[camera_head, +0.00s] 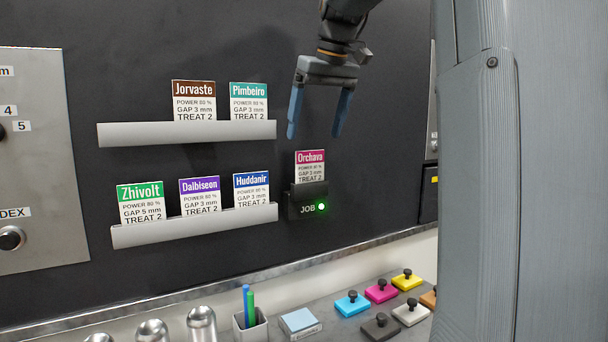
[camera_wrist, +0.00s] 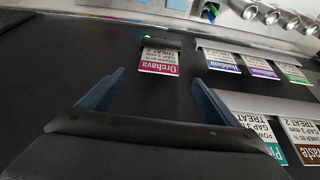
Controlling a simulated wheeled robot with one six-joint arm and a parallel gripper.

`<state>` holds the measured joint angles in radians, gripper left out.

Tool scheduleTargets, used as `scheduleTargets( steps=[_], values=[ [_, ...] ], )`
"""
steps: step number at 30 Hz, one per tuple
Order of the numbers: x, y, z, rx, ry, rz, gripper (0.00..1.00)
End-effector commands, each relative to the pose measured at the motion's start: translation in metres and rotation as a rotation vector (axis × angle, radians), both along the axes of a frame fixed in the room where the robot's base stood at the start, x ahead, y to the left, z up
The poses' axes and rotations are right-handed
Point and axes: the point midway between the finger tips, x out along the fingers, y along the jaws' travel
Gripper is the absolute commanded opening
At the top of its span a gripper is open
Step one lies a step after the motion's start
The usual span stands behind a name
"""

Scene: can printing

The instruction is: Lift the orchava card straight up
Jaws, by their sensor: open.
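The Orchava card (camera_head: 310,168) has a magenta heading and stands upright in the small black JOB holder (camera_head: 307,202), which has a lit green light. The holder hides the card's lower part. In the wrist view the Orchava card (camera_wrist: 160,62) appears upside down, ahead of the fingers and between their lines. My gripper (camera_head: 314,130) points down just above the card, with its two blue fingers spread and nothing between them. It also shows in the wrist view (camera_wrist: 157,78). The fingertips do not appear to touch the card.
An upper rail (camera_head: 190,133) holds the Jorvaste and Pimbeiro cards. A lower rail (camera_head: 195,228) holds Zhivolt, Dalbiseun and Huddanir, just left of the JOB holder. A counter below carries a pen cup (camera_head: 250,324) and several coloured blocks.

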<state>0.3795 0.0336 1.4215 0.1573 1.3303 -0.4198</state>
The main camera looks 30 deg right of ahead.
Motion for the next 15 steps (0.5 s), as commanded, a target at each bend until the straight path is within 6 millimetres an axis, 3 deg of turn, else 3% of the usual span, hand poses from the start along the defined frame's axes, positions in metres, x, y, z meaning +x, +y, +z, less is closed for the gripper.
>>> scheduleTargets(
  steps=[4,15],
  values=[
    [0.003,0.0,-0.002,0.0,-0.002,0.006,0.84],
    [0.019,0.0,-0.042,0.001,0.001,0.007,0.84]
  ],
)
